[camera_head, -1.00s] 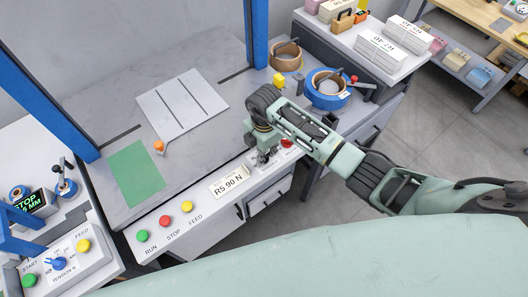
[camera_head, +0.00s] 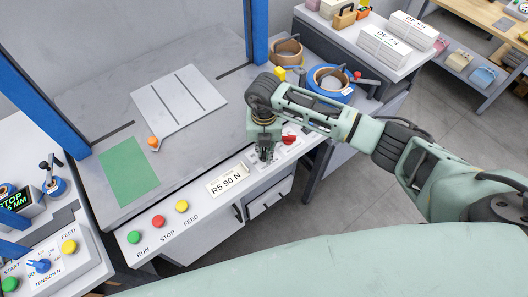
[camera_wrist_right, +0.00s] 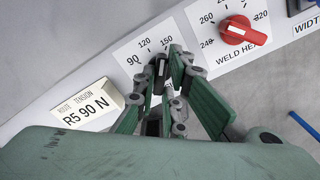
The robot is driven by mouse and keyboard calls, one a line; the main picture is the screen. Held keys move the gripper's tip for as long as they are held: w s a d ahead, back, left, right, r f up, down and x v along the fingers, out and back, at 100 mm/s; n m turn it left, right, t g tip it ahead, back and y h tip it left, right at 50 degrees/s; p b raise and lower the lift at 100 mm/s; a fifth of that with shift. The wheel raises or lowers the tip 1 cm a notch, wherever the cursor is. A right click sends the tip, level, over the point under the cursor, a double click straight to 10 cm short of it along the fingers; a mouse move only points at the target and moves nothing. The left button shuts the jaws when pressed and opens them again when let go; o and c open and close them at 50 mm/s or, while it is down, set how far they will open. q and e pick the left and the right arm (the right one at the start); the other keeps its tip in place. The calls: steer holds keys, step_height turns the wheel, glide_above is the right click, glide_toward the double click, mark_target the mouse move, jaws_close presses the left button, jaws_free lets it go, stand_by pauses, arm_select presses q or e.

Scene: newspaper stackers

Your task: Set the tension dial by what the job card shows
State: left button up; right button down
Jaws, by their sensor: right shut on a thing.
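The job card (camera_head: 229,181) is a white plate on the machine's front edge. In the right wrist view the card (camera_wrist_right: 90,108) reads ROUTE TENSION, R5 90 N. Right of it is a white dial panel (camera_wrist_right: 137,60) with marks 90, 120 and 150. My right gripper (camera_head: 265,154) is over this panel, pointing down. In the wrist view its fingers (camera_wrist_right: 162,84) are shut on a dark dial knob (camera_wrist_right: 161,68), which they largely hide. The knob's exact pointing direction cannot be told. My left gripper is not in view.
A red WELD HEAT knob (camera_wrist_right: 237,30) sits close right of the gripper. Green, red and yellow buttons (camera_head: 158,220) line the front edge. At lower left, another panel has a blue TENSION N knob (camera_head: 41,266). Blue tape rolls (camera_head: 330,83) stand at the back right.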

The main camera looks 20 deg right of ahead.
mark_target(264, 152)
steer(key=n+b, duration=0.3)
steer(key=n, duration=0.1)
steer(key=shift+w+f+n+b, duration=0.1)
steer(key=shift+f+n+b, duration=0.1)
steer(key=shift+n+b, duration=0.15)
steer(key=n+b, duration=0.7)
steer(key=shift+r+n+b, duration=0.2)
steer(key=shift+n+b, duration=1.85)
steer(key=shift+n, duration=0.2)
steer(key=c, duration=1.8)
jaws_free()
steer(key=shift+r, duration=0.1)
step_height(264, 152, up, 12)
steer(key=shift+f, duration=0.1)
